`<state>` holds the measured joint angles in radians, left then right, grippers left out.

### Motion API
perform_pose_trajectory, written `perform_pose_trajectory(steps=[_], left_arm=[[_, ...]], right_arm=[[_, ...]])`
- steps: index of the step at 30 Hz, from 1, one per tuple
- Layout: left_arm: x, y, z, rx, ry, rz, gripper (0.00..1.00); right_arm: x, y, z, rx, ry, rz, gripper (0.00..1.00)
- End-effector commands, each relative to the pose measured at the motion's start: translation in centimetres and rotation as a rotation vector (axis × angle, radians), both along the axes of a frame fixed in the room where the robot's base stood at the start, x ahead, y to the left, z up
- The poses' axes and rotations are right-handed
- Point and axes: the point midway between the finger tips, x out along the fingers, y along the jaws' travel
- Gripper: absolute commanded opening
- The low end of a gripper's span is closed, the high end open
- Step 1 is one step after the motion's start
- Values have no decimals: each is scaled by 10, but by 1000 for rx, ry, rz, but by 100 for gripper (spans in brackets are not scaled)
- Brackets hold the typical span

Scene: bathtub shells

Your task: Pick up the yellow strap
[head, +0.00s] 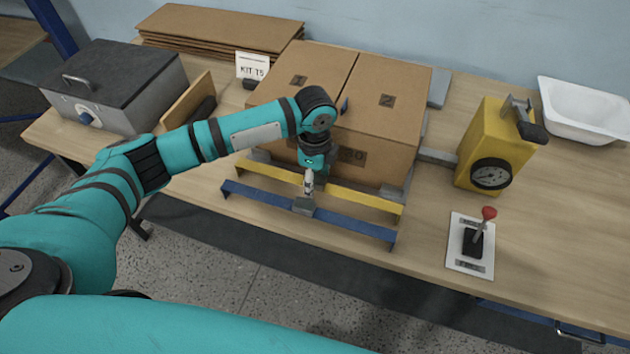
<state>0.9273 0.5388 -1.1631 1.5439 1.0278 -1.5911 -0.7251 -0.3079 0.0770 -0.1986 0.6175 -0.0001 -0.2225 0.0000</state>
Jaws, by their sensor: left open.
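The yellow strap (364,200) is a long, thin bar lying in front of the cardboard boxes, slanting from upper left to lower right. A blue strap (350,226) runs roughly parallel, nearer the table's front edge. My left gripper (307,194) points down over the middle of these two straps and hides part of the yellow one. It is open, with no object seen held in it. I cannot tell whether its fingers touch either strap. My right gripper is not in view.
Two cardboard boxes (396,112) stand close behind the straps. A yellow device with a gauge (494,150) and a red-knobbed lever (478,235) are to the right. A grey lidded box (115,85) is at left. A white tub (585,110) stands at far right.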

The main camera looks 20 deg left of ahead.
Motion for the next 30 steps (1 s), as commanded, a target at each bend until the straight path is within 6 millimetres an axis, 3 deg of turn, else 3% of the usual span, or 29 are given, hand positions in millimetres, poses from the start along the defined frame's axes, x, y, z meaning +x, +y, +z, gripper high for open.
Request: perform_pose_trajectory(steps=[2,15,25,30], left_arm=[[0,0,0,0,0,0,58],[0,0,0,0,0,0,0],[1,0,6,0,-2,0,0],[1,-1,32,-2,-5,-2,0]], right_arm=[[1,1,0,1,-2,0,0],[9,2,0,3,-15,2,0],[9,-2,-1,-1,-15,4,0],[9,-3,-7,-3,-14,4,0]])
